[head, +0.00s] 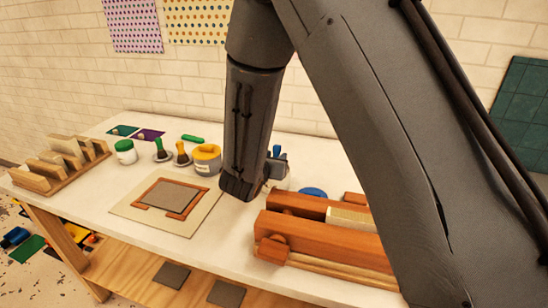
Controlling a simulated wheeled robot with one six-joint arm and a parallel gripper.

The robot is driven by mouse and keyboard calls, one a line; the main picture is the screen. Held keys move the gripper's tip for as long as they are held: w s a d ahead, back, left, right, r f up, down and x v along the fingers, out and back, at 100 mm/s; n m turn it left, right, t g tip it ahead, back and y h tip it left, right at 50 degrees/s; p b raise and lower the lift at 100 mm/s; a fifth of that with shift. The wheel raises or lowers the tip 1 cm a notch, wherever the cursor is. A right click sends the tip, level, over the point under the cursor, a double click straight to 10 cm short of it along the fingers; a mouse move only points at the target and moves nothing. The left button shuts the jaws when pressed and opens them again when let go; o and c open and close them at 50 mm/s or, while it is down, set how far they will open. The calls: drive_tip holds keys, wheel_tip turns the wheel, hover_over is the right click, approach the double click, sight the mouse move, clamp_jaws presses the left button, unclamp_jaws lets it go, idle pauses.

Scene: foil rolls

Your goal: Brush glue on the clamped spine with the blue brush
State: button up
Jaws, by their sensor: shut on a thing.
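The blue brush (277,152) shows its blue handle just right of my dark wrist. My gripper (270,168) is mostly hidden behind the wrist and appears shut on that handle. The brush's bristles are hidden. A whitish pot (281,182) shows partly beside the wrist, below the handle; I cannot tell whether the brush is in it. The clamped spine (348,219) is a pale block between the reddish wooden jaws of the press (325,238), at front right. My arm covers the right end of the press.
A blue lid (312,192) lies behind the press. Left of my wrist stand a yellow pot (206,160), yellow brush (181,153), green brush (161,150) and green-lidded jar (126,152). A framed board (172,198) lies in front. A wooden rack (62,168) stands at left.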

drive_tip(key=shift+r+p, duration=1.6)
drive_tip(key=shift+r, duration=1.85)
